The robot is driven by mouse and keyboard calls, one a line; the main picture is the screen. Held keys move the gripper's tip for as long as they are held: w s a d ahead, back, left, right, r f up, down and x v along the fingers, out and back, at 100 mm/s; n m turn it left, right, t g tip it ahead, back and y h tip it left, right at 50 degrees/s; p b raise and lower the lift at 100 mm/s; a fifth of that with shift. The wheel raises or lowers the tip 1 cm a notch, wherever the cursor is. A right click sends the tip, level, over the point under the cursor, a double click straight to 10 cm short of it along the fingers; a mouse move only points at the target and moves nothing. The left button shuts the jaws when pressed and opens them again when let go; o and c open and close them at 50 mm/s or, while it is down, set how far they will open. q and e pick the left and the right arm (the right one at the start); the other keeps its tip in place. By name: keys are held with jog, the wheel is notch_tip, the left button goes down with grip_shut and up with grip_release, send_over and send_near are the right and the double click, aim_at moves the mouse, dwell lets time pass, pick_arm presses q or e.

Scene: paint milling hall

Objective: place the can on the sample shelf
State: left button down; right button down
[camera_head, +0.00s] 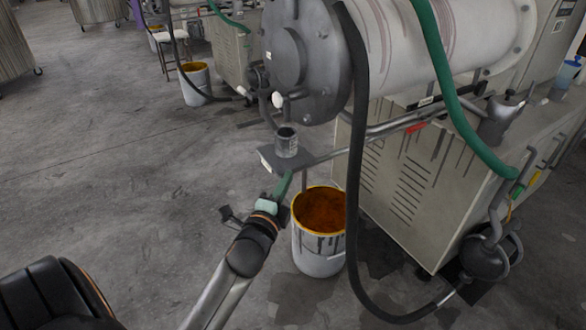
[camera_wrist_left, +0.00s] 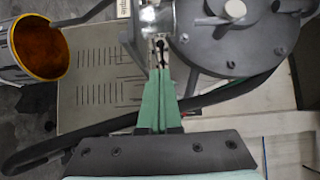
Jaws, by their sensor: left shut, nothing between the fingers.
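The can (camera_head: 287,142) is a small grey metal cylinder with a pale label and a dark open top. It stands upright on the sample shelf (camera_head: 301,158), a small grey plate beneath the mill's end. My left gripper (camera_head: 287,180) is just below and in front of the shelf in the head view, its green fingers together. In the left wrist view the green fingers (camera_wrist_left: 160,72) are pressed together and empty. A shiny metal part lies just beyond their tips there; I cannot tell whether it is the can. My right gripper is not in view.
A bucket of orange-brown paint (camera_head: 318,245) stands on the floor beside my left forearm. A black hose (camera_head: 358,160) hangs to the right of the shelf. The mill drum (camera_head: 400,45) and its beige cabinet (camera_head: 410,180) fill the right. Open floor lies left.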

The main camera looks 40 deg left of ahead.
pick_arm(q)
jog(key=v, duration=0.3)
jog(key=shift+s, duration=0.1)
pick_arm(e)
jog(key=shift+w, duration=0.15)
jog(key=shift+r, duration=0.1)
